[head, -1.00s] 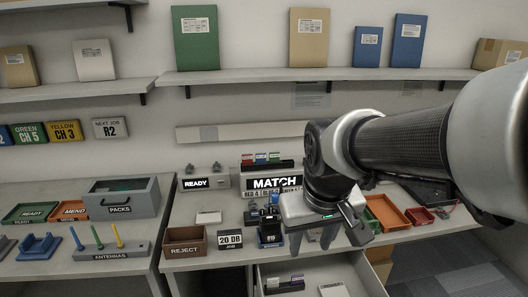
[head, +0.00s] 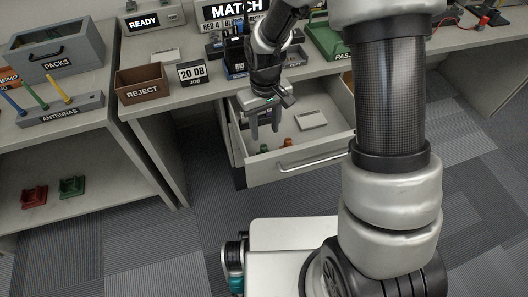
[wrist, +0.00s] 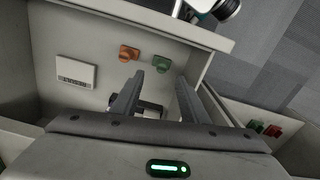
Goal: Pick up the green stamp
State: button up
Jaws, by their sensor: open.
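A small green stamp (head: 264,148) lies on the floor of an open drawer (head: 330,132); it also shows in the wrist view (wrist: 161,64). An orange stamp (wrist: 128,53) lies beside it, a short gap apart. My gripper (head: 265,130) points down over the drawer, open and empty. In the wrist view my two fingers (wrist: 158,88) are spread apart, with the green stamp beyond their tips and not between them. A dark and white object (wrist: 150,109) in the drawer is partly hidden by my gripper.
A white labelled card or box (wrist: 76,72) lies in the drawer. The drawer walls and front handle (head: 310,160) surround the space. Above are the desk with the reject box (head: 141,86) and JOB sign (head: 192,74). Red (head: 35,196) and green (head: 72,187) objects sit on a low left shelf.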

aim_at(264, 146)
notch_tip(264, 146, down, 5)
jog(key=shift+r+b, duration=0.2)
jog(key=shift+b, duration=0.25)
jog(key=f+b, duration=0.1)
jog(key=f, duration=0.4)
jog(key=shift+a+f+b, duration=0.1)
jog(key=shift+a+b, duration=0.1)
jog(key=shift+b, duration=0.15)
grip_shut()
